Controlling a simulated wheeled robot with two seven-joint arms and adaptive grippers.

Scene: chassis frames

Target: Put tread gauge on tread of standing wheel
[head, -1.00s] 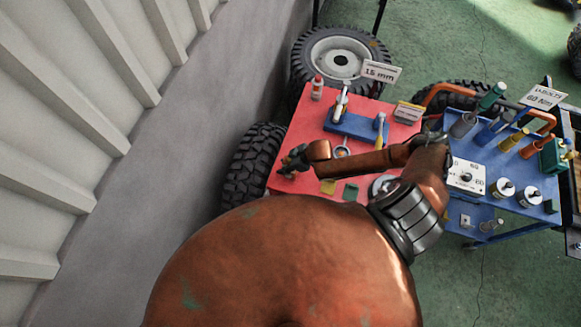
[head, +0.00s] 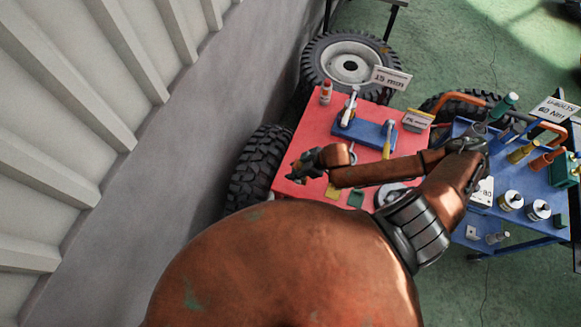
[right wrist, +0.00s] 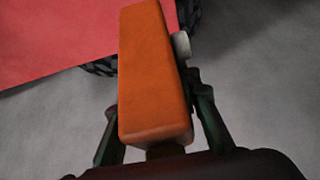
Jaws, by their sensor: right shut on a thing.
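My right gripper (head: 304,166) is above the left part of the red table in the head view, near the standing wheel. In the right wrist view the gripper (right wrist: 158,135) is shut on an orange block-like thing with a pale round knob on its side, which I take for the tread gauge (right wrist: 152,70). The gauge is hard to make out in the head view. The standing wheel (head: 258,165) is at the table's left side, its dark knobby tread showing; part of it is hidden by the table. Its tread shows partly behind the gauge in the wrist view. My left gripper is not in view.
The red table (head: 312,120) holds a red-capped bottle (head: 326,92), a blue stand (head: 362,130) and small tools. Another wheel (head: 350,62) lies behind it, near a "15 mm" sign (head: 391,77). A blue cart (head: 540,185) with several tools stands right. A wall is at left.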

